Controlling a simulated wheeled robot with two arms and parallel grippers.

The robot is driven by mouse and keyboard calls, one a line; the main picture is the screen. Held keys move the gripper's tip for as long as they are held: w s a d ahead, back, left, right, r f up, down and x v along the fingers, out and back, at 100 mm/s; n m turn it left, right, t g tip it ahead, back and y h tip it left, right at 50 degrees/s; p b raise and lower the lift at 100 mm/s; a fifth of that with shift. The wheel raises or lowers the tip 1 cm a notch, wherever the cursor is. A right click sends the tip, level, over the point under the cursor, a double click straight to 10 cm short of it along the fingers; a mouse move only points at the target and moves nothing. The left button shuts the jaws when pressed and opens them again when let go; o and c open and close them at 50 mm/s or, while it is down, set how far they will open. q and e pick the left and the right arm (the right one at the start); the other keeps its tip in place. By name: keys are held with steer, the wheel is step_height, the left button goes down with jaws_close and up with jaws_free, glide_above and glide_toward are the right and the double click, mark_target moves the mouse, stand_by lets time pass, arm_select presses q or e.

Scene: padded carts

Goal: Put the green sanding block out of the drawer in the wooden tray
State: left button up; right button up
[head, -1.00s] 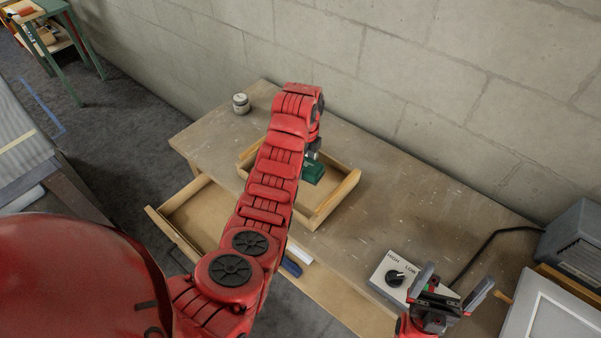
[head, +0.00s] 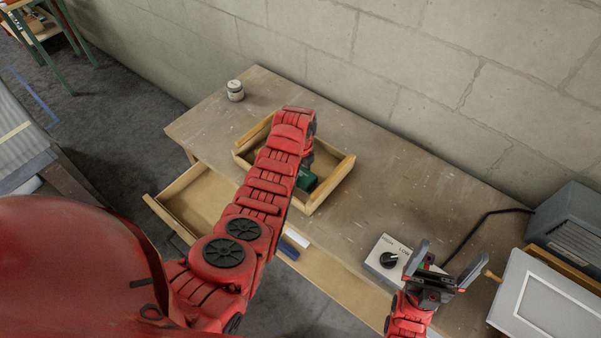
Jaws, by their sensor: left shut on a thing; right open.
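The green sanding block (head: 306,180) is inside the outline of the wooden tray (head: 335,182) on the workbench, partly hidden behind my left arm. My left gripper (head: 303,168) is shut on the block and mostly hidden by its own arm. Whether the block touches the tray floor I cannot tell. The open drawer (head: 206,200) sticks out from the bench front, to the left of my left arm. My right gripper (head: 443,266) is open and empty above the bench's right front part.
A control box with a knob (head: 387,258) sits left of my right gripper. A small jar (head: 235,91) stands at the back left. A grey machine (head: 575,240) and a white panel (head: 550,303) are at the right. The bench behind the tray is clear.

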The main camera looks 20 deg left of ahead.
arm_select(q)
steer(key=shift+f, duration=0.4)
steer(key=shift+f, duration=0.1)
steer(key=shift+f, duration=0.15)
steer(key=o, duration=1.4)
steer(key=shift+o, duration=0.2)
